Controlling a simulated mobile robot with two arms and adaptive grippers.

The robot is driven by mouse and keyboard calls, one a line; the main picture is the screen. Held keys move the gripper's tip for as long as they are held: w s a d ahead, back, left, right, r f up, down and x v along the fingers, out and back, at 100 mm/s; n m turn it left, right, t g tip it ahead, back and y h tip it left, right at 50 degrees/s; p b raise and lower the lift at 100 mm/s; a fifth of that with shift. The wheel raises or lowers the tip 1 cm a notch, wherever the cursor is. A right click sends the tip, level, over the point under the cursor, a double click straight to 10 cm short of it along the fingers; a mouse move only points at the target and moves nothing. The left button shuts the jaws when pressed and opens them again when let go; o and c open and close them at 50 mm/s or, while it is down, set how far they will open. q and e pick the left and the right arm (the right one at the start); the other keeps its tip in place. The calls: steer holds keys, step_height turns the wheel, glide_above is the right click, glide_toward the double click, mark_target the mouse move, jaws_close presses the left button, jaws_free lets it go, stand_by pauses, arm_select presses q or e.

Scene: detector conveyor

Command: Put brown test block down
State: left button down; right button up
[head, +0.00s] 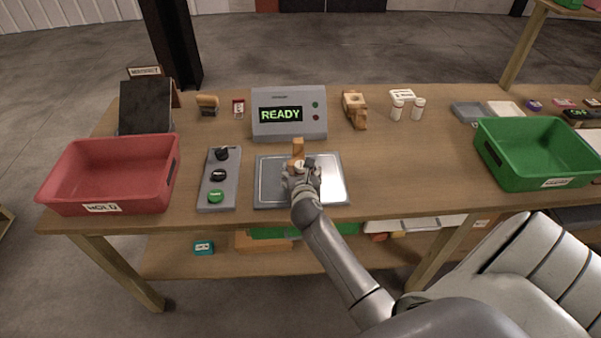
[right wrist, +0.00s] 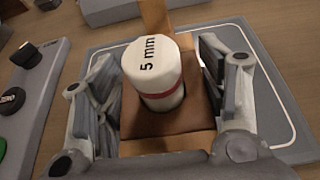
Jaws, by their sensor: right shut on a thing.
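The brown test block (right wrist: 185,122) is between the fingers of my right gripper (head: 300,168), which is shut on it. A white cylinder (right wrist: 153,75) marked "5 mm" with a red band stands on top of the block. A tan wooden piece (head: 298,147) rises at the block's far side and also shows in the right wrist view (right wrist: 154,17). The gripper is over the silver plate (head: 334,181) in front of the READY box. I cannot tell if the block touches the plate. My left gripper is not in view.
The READY box (head: 289,132) stands behind the plate. A grey button panel (head: 220,180) is left of it. A red bin (head: 107,190) is at the far left, a green bin (head: 540,170) at the right. White bottles (head: 397,109) stand behind. The table right of the plate is clear.

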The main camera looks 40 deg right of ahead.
steer(key=shift+f, duration=0.1)
steer(key=shift+f, duration=0.2)
steer(key=o, duration=1.2)
steer(key=shift+c, duration=0.2)
